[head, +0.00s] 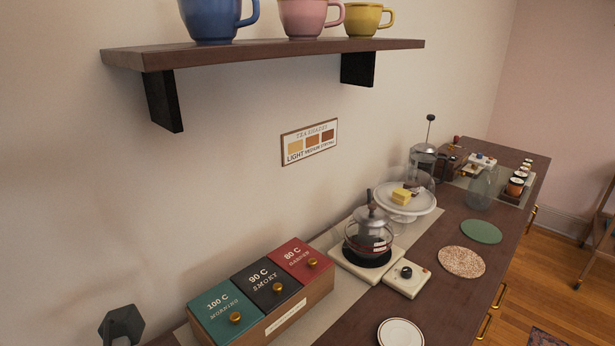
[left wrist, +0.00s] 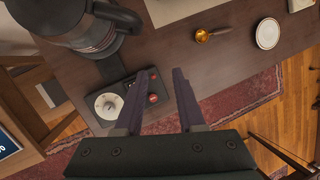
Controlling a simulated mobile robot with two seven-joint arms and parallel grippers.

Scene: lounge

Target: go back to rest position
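My left gripper (left wrist: 160,74) shows in the left wrist view with its two dark fingers apart and nothing between them. It hangs over the front edge of a dark wooden top (left wrist: 195,65), with a patterned red rug below. Neither gripper can be made out in the head view. My right gripper is not in view. The task names no object.
In the left wrist view, a glass pot (left wrist: 95,32), a black control panel (left wrist: 128,98), a brass scoop (left wrist: 204,35) and a white saucer (left wrist: 268,33) are near. The head view shows a crowded counter (head: 452,232) beneath a wall shelf (head: 265,52) with mugs.

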